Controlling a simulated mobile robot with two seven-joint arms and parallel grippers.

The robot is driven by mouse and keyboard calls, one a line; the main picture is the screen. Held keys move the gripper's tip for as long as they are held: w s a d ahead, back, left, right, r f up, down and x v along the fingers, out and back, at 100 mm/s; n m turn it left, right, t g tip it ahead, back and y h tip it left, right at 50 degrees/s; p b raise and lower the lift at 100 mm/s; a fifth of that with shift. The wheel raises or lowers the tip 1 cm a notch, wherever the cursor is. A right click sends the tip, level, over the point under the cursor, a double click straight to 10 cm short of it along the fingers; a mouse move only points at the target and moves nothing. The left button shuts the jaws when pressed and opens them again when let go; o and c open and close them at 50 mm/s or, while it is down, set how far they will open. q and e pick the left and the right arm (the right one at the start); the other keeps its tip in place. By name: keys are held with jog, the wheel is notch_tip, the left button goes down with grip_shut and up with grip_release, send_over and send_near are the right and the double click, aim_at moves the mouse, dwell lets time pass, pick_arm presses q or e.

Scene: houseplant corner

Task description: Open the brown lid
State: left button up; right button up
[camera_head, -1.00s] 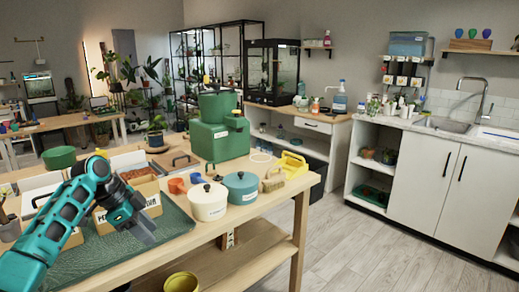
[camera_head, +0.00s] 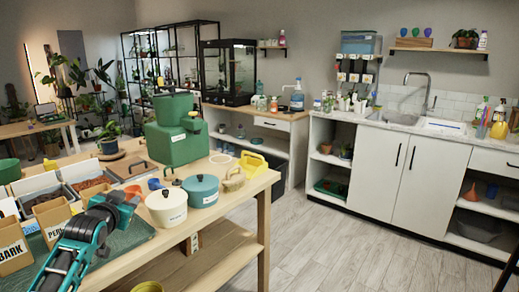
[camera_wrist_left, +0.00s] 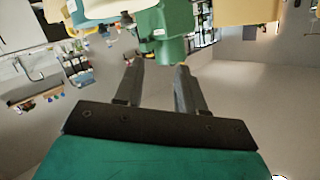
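The brown lid (camera_head: 128,166) lies flat on a bin at the back of the potting bench, left of the green machine. A dark handle shows on top of it. My left gripper (camera_head: 120,207) is over the front left of the bench, nearer to me than the lid and apart from it. In the left wrist view its two fingers (camera_wrist_left: 158,68) are spread with nothing between them. I cannot make out the brown lid in that view. My right gripper is not in view.
The green machine (camera_head: 178,140) stands right of the lid. A white pot (camera_head: 167,208), a teal pot (camera_head: 201,191) and a brush (camera_head: 233,180) stand along the bench's right part. Labelled boxes (camera_head: 53,217) and soil bins crowd the left. Open floor (camera_head: 330,245) lies to the right.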

pick_arm(q)
jog(key=s+d+f+g+h, duration=0.1)
jog(key=s+d+f, duration=0.4)
jog(key=s+f, duration=0.35)
jog(key=s+d+f+h, duration=0.1)
jog(key=s+d+f, duration=0.4)
jog(key=s+f, duration=0.3)
jog(key=s+d+f+g, duration=0.1)
jog(key=s+d+f, duration=0.1)
jog(key=s, duration=0.5)
jog(key=s+d+f+g+h, duration=0.1)
jog(key=s+d+f, duration=0.1)
jog(key=s+f, duration=0.2)
jog(key=s+d+f+g, duration=0.1)
jog(key=s+d+f, duration=0.2)
jog(key=s, duration=0.6)
jog(key=shift+s+f+n+g+h, duration=0.15)
jog(key=shift+s+n+g+h, duration=0.15)
jog(key=shift+s+g, duration=0.1)
jog(key=shift+d, duration=0.15)
